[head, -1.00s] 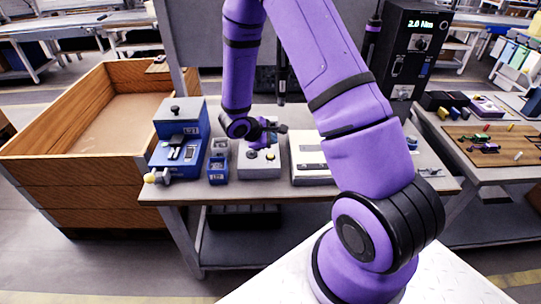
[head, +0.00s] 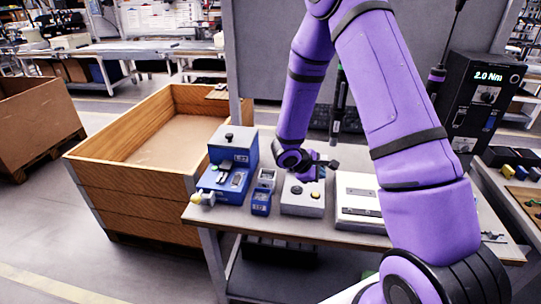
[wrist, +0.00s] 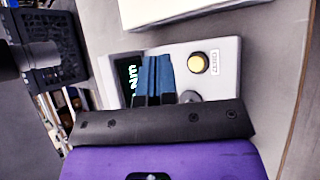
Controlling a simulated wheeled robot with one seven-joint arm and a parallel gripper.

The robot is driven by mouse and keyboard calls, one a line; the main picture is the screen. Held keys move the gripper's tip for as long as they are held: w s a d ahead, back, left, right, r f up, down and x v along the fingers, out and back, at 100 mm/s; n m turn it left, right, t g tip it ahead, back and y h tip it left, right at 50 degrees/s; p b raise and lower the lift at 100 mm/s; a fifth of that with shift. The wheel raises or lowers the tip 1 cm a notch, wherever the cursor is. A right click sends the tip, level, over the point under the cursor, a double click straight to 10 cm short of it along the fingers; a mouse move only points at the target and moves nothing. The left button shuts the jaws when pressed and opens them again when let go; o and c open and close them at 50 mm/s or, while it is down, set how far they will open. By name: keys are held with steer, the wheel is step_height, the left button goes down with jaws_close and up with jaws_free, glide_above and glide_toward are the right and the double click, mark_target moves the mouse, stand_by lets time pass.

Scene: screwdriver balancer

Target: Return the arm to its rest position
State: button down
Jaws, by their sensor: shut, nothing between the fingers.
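My purple arm reaches over the workbench (head: 372,235) in the head view. My gripper (head: 312,172) is small there and sits just above a grey control box (head: 303,199). In the wrist view the dark blue fingers of my gripper (wrist: 153,75) are together with nothing between them. They point at the same grey box, partly covering its "Nm" display (wrist: 130,85). I cannot tell whether the fingertips touch the box.
A blue device (head: 228,165) and small blue units (head: 262,200) stand left of the box. A white-topped tray (head: 357,200) lies to the right. A screwdriver (head: 340,100) hangs behind. A black "2.0 Nm" controller (head: 483,95) stands at the right. A wooden crate (head: 135,197) stands left.

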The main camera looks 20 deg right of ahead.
steer(key=s+a+r+m+y, duration=0.1)
steer(key=s+a+r+m, duration=0.2)
steer(key=r, duration=0.8)
steer(key=s+r+m+y, duration=0.1)
steer(key=s+r+m, duration=0.2)
steer(key=s+r, duration=0.55)
steer(key=s+a+r+m+t+y, duration=0.1)
steer(key=s+a+r+t+y, duration=0.1)
steer(key=s+a+r, duration=0.3)
steer(key=s+a+r+m+t+y, duration=0.2)
steer(key=s+a+r+y, duration=0.3)
steer(key=s+r, duration=0.4)
step_height(320, 180, up, 2)
steer(key=shift+s+r+t, duration=0.1)
steer(key=shift+s+t, duration=0.1)
steer(key=shift+t, duration=0.3)
